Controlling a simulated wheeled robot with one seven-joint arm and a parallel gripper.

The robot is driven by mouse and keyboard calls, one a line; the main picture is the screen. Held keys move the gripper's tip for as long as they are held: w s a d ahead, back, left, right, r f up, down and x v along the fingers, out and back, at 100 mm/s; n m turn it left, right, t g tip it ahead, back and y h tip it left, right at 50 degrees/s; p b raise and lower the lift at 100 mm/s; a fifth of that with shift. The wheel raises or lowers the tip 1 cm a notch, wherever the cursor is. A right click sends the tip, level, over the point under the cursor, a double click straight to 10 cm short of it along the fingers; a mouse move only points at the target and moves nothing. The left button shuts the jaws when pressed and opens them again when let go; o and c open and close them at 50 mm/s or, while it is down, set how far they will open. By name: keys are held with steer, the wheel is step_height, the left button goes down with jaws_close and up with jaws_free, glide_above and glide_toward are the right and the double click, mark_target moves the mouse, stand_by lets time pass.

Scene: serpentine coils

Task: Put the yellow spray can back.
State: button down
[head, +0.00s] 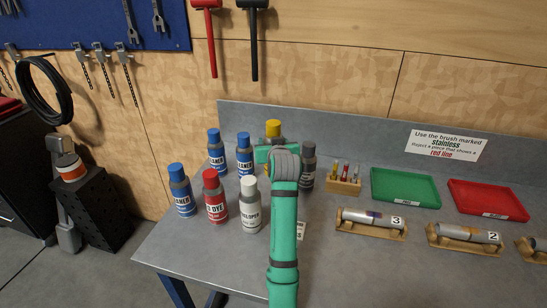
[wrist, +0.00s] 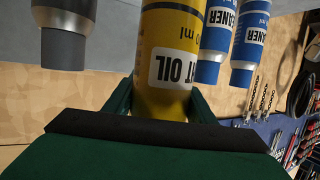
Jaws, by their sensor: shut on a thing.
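The yellow spray can shows its yellow cap (head: 273,128) at the back of the bench in the head view, between the blue cans and a dark grey can. Its body is mostly hidden there behind my gripper (head: 277,154) and arm. In the wrist view the yellow can (wrist: 172,48), labelled with "OIL", stands between my fingers (wrist: 160,104), which are shut on it. Its base is hidden in the head view, so I cannot tell whether it touches the bench.
Blue cleaner cans (head: 181,192), a red dye can (head: 214,196) and a white-capped can (head: 250,206) stand left of my arm. The dark grey can (head: 308,167) is close on the right. Beyond are a brush holder (head: 343,186), a green tray (head: 405,204) and a red tray (head: 488,217).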

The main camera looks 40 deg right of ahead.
steer(key=w+d+f, duration=0.4)
steer(key=w+f, duration=0.1)
steer(key=f, duration=0.4)
steer(key=shift+w+d+f, duration=0.2)
steer(key=shift+d+f, duration=0.05)
steer(key=shift+f, duration=0.15)
steer(key=shift+f, duration=0.1)
steer(key=c, duration=0.8)
jaws_free()
steer(key=shift+f, duration=0.1)
